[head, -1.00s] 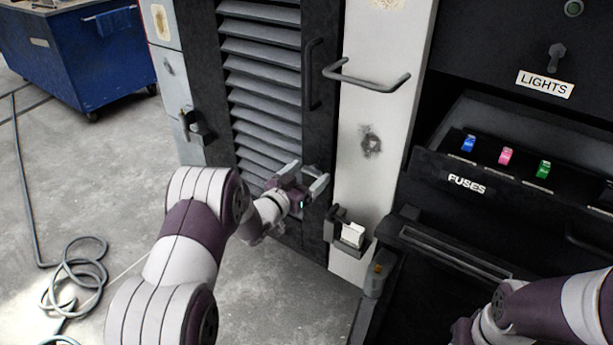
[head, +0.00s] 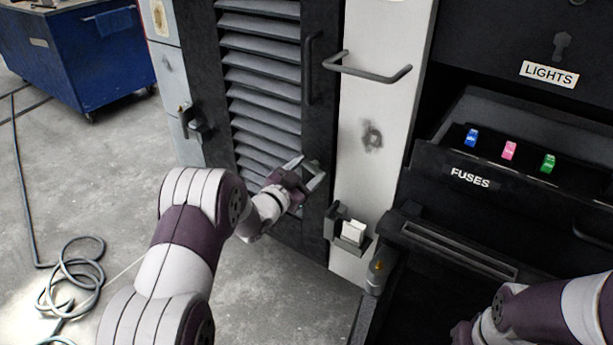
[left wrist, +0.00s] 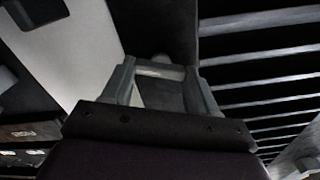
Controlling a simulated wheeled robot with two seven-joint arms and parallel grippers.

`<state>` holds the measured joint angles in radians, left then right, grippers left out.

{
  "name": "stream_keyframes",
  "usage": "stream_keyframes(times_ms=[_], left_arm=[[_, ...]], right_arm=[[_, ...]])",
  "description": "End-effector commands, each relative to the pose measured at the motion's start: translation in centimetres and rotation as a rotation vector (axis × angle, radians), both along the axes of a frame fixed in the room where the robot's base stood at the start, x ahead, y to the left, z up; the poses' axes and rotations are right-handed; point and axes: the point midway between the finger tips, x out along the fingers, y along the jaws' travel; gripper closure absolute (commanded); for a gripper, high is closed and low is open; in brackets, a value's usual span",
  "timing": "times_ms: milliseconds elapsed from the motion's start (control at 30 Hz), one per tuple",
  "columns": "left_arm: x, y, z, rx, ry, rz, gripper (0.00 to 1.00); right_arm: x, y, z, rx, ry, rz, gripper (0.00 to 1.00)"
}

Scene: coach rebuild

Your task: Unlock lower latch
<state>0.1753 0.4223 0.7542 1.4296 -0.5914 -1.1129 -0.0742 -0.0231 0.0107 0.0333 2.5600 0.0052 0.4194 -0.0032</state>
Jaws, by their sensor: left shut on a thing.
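The lower latch (head: 311,166) is a small grey piece at the edge of the black louvred door (head: 265,85). My left gripper (head: 306,171) is at this latch and mostly covers it in the head view. In the left wrist view the two fingers of my left gripper (left wrist: 162,80) stand on either side of the latch's short grey bar (left wrist: 160,70), and are shut on it. How far the latch is turned is hard to tell. My right arm shows at the lower right, but its fingertips are out of the picture.
A grey bar handle (head: 368,72) juts from the white post right of the door. A small holder with a white block (head: 352,232) sits lower on it. The fuse drawer (head: 500,175) stands out at the right. A blue cart (head: 75,60) and coiled hose (head: 72,275) are left.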

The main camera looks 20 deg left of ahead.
Motion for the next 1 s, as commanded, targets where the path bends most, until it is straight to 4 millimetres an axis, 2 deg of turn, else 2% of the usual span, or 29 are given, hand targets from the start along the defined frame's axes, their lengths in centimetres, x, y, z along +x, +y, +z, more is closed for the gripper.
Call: stream_keyframes(times_ms=[33, 467, 1000], left_arm=[[0.0, 0.0, -0.4, 0.04, -0.016, 0.0, 0.72], [0.0, -0.1, -0.5, 0.424, -0.156, 0.0, 0.72], [-0.1, -0.2, -0.8, 0.888, -0.324, 0.0, 0.72]], right_arm=[[0.0, 0.0, -0.8, 0.0, 0.0, 0.0, 0.57], [0.0, 0.0, -4.3, 0.0, 0.0, 0.0, 0.57], [0.0, 0.0, -9.9, 0.0, 0.0, 0.0, 0.57]])
